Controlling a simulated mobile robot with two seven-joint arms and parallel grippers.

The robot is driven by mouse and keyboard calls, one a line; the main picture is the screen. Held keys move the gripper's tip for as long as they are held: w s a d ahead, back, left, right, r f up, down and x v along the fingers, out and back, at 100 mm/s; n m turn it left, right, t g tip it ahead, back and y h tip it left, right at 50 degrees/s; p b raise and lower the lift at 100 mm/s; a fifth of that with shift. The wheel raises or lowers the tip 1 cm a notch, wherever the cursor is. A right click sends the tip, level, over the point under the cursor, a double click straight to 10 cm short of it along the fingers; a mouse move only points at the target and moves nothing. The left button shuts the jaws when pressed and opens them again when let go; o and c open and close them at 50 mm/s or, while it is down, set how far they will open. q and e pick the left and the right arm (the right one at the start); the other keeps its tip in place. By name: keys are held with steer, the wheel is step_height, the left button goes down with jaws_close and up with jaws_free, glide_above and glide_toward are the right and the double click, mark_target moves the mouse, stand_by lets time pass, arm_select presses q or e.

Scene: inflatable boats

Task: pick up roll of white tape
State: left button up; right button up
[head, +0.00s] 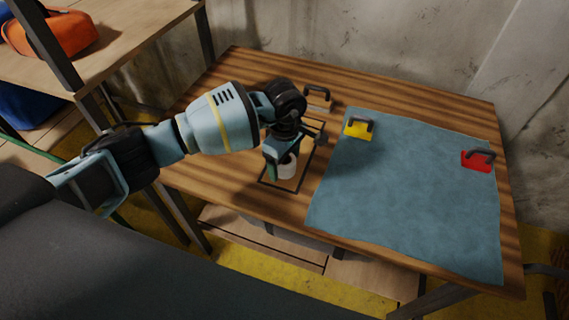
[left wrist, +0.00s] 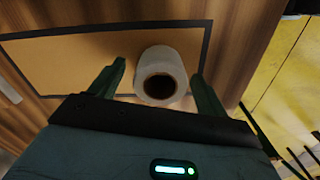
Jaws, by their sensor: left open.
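The roll of white tape (head: 288,167) stands on the wooden table, inside a dark-outlined rectangle. In the left wrist view the roll (left wrist: 163,66) shows its round end with a dark hole, between the two green fingers. My left gripper (head: 280,172) is open and points down at the roll. In the left wrist view the left gripper's fingers (left wrist: 162,90) stand on either side of the roll, with a gap visible at the left finger. The gripper partly hides the roll in the head view. My right gripper is not in view.
A blue-grey cloth (head: 400,200) covers the right part of the table (head: 225,195). A yellow block with a handle (head: 357,130) and a red one (head: 476,161) lie on it. A dark handled tool (head: 317,98) lies behind my gripper. A shelf (head: 120,50) stands at left.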

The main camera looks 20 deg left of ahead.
arm_select(q)
steer(key=shift+f, duration=0.45)
steer(key=c, duration=1.1)
steer(key=shift+r, duration=0.15)
steer(key=shift+r, duration=0.45)
step_height(320, 180, up, 2)
steer(key=shift+r, duration=0.15)
steer(key=s+a, duration=0.1)
steer(key=s, duration=0.4)
steer(key=s+a+r, duration=0.1)
steer(key=s+a, duration=0.1)
steer(key=s, duration=0.3)
steer(key=s+a, duration=0.2)
steer(key=s, duration=0.3)
steer(key=shift+s+a+r, duration=0.1)
steer(key=shift+a+r, duration=0.1)
steer(key=shift+r, duration=0.1)
